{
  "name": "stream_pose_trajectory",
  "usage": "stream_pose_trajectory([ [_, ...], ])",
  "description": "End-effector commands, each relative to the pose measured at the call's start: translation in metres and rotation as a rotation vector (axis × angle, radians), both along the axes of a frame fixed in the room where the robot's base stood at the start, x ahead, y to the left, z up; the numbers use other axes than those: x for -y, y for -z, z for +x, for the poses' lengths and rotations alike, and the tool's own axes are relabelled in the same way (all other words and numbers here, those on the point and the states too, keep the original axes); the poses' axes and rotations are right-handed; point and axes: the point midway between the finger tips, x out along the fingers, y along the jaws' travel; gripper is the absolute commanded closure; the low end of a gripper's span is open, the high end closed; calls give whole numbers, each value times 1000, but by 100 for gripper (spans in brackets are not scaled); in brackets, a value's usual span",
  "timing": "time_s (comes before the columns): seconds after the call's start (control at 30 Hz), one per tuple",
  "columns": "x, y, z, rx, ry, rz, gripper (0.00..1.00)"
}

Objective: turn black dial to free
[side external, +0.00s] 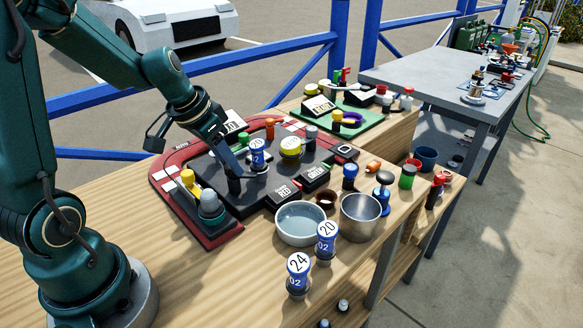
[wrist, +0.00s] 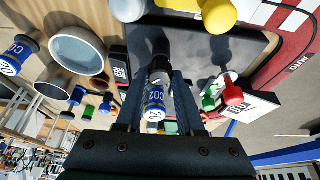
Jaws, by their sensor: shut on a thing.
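My gripper (side external: 234,172) reaches down over the dark panel (side external: 222,208) of a red-edged board. Its fingers (wrist: 166,82) are shut on a dark upright knob, which I take to be the black dial (side external: 234,187); it also shows between the fingertips in the wrist view (wrist: 160,66). The fingers hide part of the dial, and I cannot read its pointing direction. A blue and white CO2 cylinder (side external: 258,155) stands close to the right of the gripper. It shows just by the fingers in the wrist view (wrist: 154,104). An AUTO marking (side external: 179,158) is on the red edge.
A yellow-topped piece (side external: 290,150) and small labelled black boxes (side external: 283,193) share the board. A grey knob (side external: 210,205) is at its near left. A grey bowl (side external: 299,224), a metal cup (side external: 360,217) and CO2 cylinders (side external: 298,272) stand at the front right.

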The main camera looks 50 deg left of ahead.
Motion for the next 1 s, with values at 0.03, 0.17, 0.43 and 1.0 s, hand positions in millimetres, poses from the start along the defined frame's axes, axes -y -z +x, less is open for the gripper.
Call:
stream_pose_trajectory([
  [0.03,-1,0,-1,-2,28,-2,100],
  [0.17,-1,0,-1,-1,112,0,100],
  [0.43,-2,0,0,-1,240,1,100],
  [1.0,-2,0,0,-2,292,3,100],
])
